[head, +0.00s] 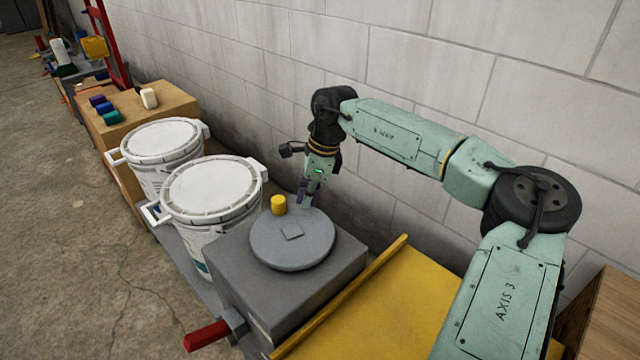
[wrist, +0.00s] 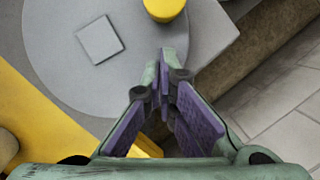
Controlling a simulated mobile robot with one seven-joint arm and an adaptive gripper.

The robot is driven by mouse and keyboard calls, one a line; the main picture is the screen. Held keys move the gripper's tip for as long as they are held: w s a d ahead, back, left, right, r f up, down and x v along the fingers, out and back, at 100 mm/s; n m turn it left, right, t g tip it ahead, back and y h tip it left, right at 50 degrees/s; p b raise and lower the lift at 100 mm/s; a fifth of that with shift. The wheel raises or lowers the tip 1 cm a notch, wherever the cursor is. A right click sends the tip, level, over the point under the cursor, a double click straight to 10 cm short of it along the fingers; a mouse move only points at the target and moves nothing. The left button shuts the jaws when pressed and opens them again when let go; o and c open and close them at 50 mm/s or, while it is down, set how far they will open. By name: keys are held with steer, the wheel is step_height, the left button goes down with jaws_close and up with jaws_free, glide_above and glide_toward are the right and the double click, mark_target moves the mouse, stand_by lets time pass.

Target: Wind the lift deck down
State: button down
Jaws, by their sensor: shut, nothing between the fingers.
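A grey round wheel (head: 272,248) with a small square plate at its centre lies flat on top of a grey box (head: 235,272). A yellow knob (head: 278,205) stands up from the wheel's far rim; it also shows at the top of the wrist view (wrist: 163,8). A yellow deck (head: 370,315) with a raised edge bar lies right of the box. My gripper (head: 305,204) is shut and empty, pointing down beside the knob, just right of it. In the wrist view its purple-padded fingers (wrist: 168,85) appear near the wheel's rim, apart from the knob.
A red handle (head: 208,335) sticks out from the box's front. Two white lidded buckets (head: 211,188) (head: 156,139) stand left of the box. Behind them a cardboard box (head: 163,103) bears small coloured items. A block wall (head: 270,80) runs close behind my arm. Open floor (head: 60,210) lies left.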

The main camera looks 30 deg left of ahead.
mark_target(287, 212)
steer(key=shift+s+a, duration=0.45)
steer(key=shift+a, duration=0.4)
steer(key=shift+a, duration=0.35)
steer(key=shift+s+a+n+p, duration=0.15)
steer(key=shift+a+n+p, duration=0.15)
steer(key=shift+n, duration=0.6)
steer(key=shift+s+a+n+g, duration=0.25)
steer(key=shift+a+n+g, duration=0.05)
steer(key=shift+r, duration=0.15)
